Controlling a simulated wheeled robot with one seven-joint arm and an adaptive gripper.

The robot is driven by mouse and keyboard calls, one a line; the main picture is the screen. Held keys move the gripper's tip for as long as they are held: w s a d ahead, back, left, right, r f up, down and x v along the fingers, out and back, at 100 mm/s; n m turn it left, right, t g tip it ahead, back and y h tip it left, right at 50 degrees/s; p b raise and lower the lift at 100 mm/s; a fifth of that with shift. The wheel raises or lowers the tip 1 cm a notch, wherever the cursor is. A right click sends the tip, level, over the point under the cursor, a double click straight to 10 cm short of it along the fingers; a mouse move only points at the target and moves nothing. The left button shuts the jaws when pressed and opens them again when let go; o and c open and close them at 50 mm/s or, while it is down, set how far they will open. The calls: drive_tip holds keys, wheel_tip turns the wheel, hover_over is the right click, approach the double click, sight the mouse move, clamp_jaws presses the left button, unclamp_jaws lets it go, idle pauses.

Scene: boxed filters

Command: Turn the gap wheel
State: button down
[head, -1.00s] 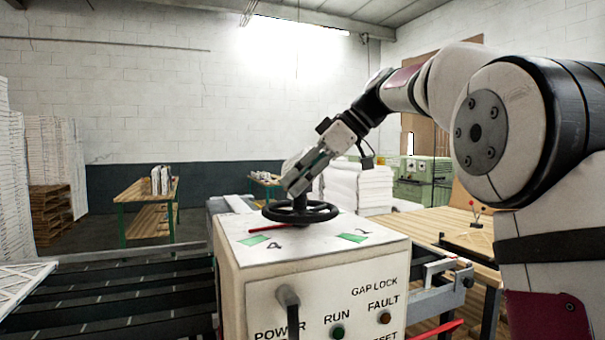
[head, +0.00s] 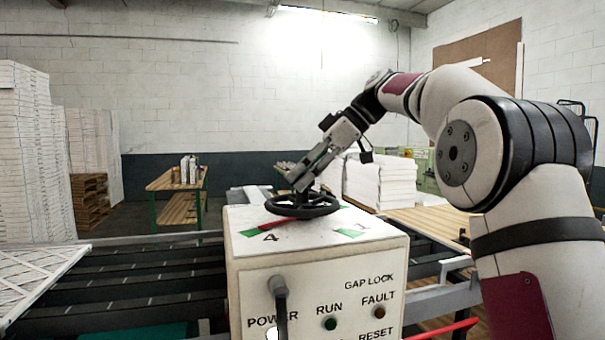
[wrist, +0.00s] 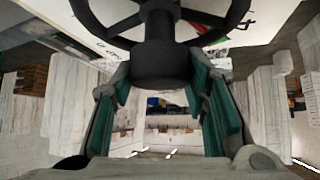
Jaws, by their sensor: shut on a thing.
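The gap wheel (head: 328,209) is a dark spoked handwheel on top of a pale control box (head: 243,258). In the wrist view its rim (wrist: 232,24) and hub (wrist: 160,48) fill the top. My gripper (head: 303,186) comes down from the upper right at a tilt. Its teal-padded fingers (wrist: 158,98) stand either side of the hub and are shut on it. A red strip (head: 275,223) shows by the near left rim.
The box front has a dark handle (head: 280,300), labels and RUN (head: 330,323) and FAULT lamps. A dark slatted conveyor (head: 140,275) lies left, a wooden bench (head: 172,182) behind it. White stacks (head: 380,182) and a wooden table stand right. A red bar (head: 440,330) juts out low right.

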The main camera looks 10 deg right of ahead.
drive_tip(key=c, duration=0.9)
unclamp_jaws()
drive_tip(key=shift+c, duration=0.2)
drive_tip(key=v, duration=0.7)
drive_tip(key=shift+d+r, duration=0.15)
drive_tip(key=shift+d, duration=0.1)
drive_tip(key=shift+a, duration=0.1)
